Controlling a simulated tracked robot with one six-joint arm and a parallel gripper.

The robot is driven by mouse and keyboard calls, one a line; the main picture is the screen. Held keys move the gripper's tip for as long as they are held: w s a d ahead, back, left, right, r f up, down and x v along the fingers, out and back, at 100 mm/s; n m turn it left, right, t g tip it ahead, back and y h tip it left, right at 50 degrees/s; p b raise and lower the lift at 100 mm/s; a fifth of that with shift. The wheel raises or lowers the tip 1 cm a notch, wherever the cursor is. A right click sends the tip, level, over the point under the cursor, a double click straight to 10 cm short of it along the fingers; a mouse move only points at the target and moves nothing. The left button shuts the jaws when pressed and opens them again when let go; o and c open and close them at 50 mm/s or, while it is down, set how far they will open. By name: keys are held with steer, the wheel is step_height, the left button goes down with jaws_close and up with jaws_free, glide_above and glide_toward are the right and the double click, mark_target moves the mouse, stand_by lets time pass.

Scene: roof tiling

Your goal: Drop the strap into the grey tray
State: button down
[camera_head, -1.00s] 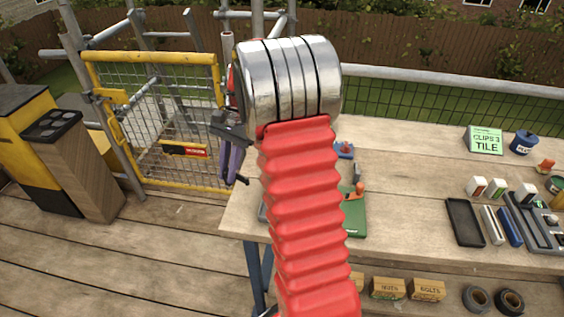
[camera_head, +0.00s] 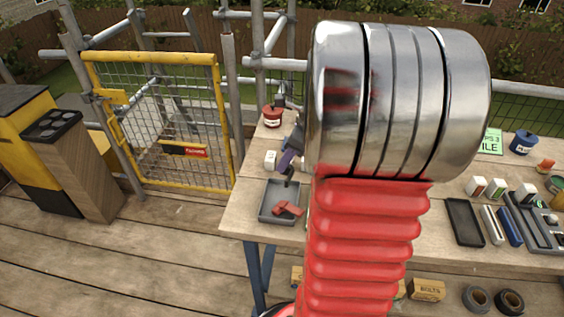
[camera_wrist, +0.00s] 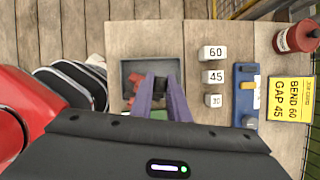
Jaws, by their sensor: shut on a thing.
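The grey tray (camera_head: 265,215) is on the left end of the bench and also shows in the wrist view (camera_wrist: 126,68). Red pieces (camera_head: 289,209) appear within its outline. My gripper (camera_head: 289,171), with purple fingers, is above the tray. In the wrist view its fingertips (camera_wrist: 160,82) overlap the near part of the tray. It is shut on a small dark piece that I take as the strap (camera_head: 288,181); this shows just below the fingertips, apart from the tray floor. My fingers hide most of the strap in the wrist view.
A red pot (camera_head: 272,115) is behind. My arm hides the bench's middle in the head view.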

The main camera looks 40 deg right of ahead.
mark_target(286, 174)
steer(key=shift+f, duration=0.15)
steer(key=shift+f, duration=2.85)
steer(key=c, duration=1.6)
jaws_free()
steer(key=shift+r, duration=0.1)
steer(key=v, duration=1.3)
steer(key=shift+s+d+r, duration=0.15)
steer(key=shift+s+r, duration=0.05)
steer(key=shift+s, duration=0.05)
